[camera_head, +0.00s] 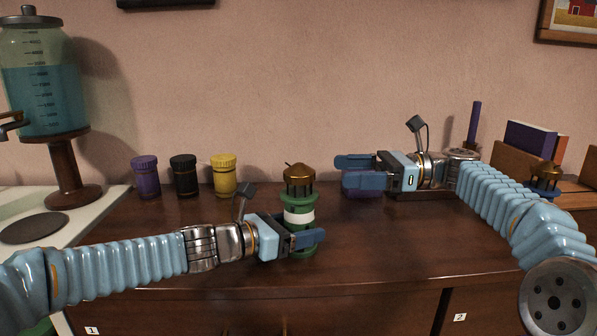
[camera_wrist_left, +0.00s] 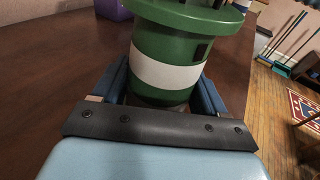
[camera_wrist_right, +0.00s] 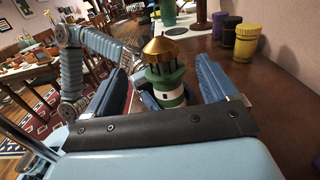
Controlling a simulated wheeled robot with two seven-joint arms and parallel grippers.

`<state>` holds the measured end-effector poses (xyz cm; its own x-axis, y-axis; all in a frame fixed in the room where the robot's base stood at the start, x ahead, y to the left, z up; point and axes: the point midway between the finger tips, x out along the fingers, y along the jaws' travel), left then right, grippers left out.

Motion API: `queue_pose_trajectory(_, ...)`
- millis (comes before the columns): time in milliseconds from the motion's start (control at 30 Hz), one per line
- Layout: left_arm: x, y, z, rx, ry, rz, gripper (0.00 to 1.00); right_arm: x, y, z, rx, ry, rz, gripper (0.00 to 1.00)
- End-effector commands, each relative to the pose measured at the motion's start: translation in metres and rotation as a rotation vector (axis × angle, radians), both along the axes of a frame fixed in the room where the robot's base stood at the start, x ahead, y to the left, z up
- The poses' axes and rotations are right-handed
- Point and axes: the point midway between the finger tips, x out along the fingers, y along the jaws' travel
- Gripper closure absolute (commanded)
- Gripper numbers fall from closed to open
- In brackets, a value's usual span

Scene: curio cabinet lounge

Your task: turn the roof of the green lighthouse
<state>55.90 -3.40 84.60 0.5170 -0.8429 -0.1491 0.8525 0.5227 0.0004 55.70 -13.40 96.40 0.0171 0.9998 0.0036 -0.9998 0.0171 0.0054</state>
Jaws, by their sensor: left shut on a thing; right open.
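The green lighthouse (camera_head: 299,217) has a white band and a gold roof (camera_head: 300,174); it stands upright on the cabinet top. My left gripper (camera_head: 306,239) is shut around its lower body. In the left wrist view the green and white body (camera_wrist_left: 170,72) sits between the fingers, and the roof is out of frame. My right gripper (camera_head: 354,172) is open and empty, to the right of the roof and apart from it. In the right wrist view the gold roof (camera_wrist_right: 161,48) shows ahead, beyond the open fingers.
Purple (camera_head: 146,177), black (camera_head: 184,176) and yellow (camera_head: 224,176) jars stand at the back left. A drink dispenser (camera_head: 45,90) stands further left. A purple thing (camera_head: 362,193) is partly hidden below my right gripper. Another gold-roofed piece (camera_head: 545,177) and books (camera_head: 530,142) are at right.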

Motion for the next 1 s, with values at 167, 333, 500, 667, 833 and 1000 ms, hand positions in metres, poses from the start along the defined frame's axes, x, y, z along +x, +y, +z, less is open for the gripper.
queue_pose_trajectory(167,0.000,0.000,-0.003,0.003,0.004,0.000,0.82,-0.001,0.040,0.000,-0.002,-0.004,0.004,0.13)
queue_pose_trajectory(333,0.000,0.000,-0.003,0.002,0.004,0.000,0.82,0.000,0.074,0.000,-0.003,-0.004,0.003,0.13)
queue_pose_trajectory(500,0.000,0.000,-0.003,0.002,0.004,0.000,0.82,0.001,0.095,0.000,-0.004,-0.005,0.001,0.13)
queue_pose_trajectory(667,0.000,0.000,-0.003,0.002,0.004,0.000,0.82,0.001,0.101,0.000,-0.004,-0.006,-0.001,0.13)
queue_pose_trajectory(833,0.000,0.000,-0.003,0.002,0.004,0.000,0.82,0.001,0.101,0.000,-0.004,-0.006,-0.001,0.13)
queue_pose_trajectory(1000,0.000,0.000,-0.003,0.002,0.004,0.000,0.82,0.001,0.101,0.000,-0.004,-0.006,-0.001,0.33)
